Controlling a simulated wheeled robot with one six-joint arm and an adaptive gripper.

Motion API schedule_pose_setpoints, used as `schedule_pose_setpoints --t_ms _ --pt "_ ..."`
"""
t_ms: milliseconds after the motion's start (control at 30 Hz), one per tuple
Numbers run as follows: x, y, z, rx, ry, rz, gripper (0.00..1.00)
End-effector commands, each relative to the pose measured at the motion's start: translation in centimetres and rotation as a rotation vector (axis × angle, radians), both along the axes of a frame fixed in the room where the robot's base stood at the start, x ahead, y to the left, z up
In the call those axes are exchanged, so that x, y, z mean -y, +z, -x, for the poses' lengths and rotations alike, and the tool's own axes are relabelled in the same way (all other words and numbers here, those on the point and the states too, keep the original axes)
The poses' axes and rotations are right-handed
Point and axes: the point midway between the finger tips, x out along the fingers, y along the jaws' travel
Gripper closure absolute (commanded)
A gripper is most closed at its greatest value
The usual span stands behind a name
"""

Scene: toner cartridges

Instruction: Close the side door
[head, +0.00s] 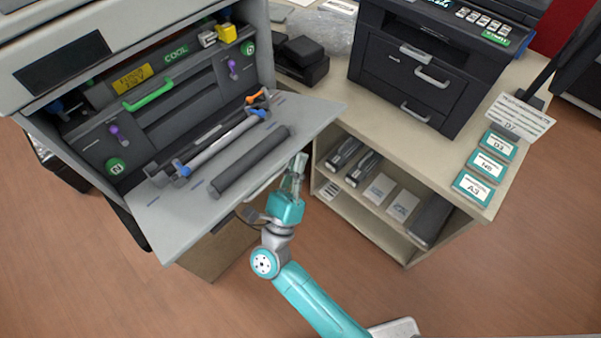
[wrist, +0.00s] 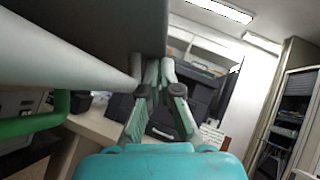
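The side door (head: 250,160) is a light grey panel on the large printer at the left of the head view. It is folded down, roughly level, and sticks out towards me. A dark roller (head: 250,162) and a lighter roller (head: 220,142) lie along its upper face. My gripper (head: 299,164) is at the door's front edge, towards its right part, with its fingers pointing up. In the wrist view a gap shows between the fingers (wrist: 160,72), with nothing held. A large dark panel face hangs close above the fingers there; I cannot tell whether they touch it.
The printer's open bay (head: 185,95) shows green and purple handles. A black printer (head: 435,70) stands on the beige cabinet (head: 460,160) at the right.

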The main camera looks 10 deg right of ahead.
Motion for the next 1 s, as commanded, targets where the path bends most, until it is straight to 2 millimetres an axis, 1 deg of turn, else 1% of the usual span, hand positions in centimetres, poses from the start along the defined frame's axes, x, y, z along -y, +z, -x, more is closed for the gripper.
schedule_pose_setpoints --t_ms 33,100,500,1000 --pt "-0.1 0.8 -0.1 -0.015 0.002 0.009 1.00" --pt "-0.3 1.7 -0.4 -0.044 0.001 0.030 1.00" --pt "-1.8 6.8 -2.6 -0.208 0.003 0.140 1.00" --pt "-4.3 12.1 -6.4 -0.206 0.001 0.140 1.00"
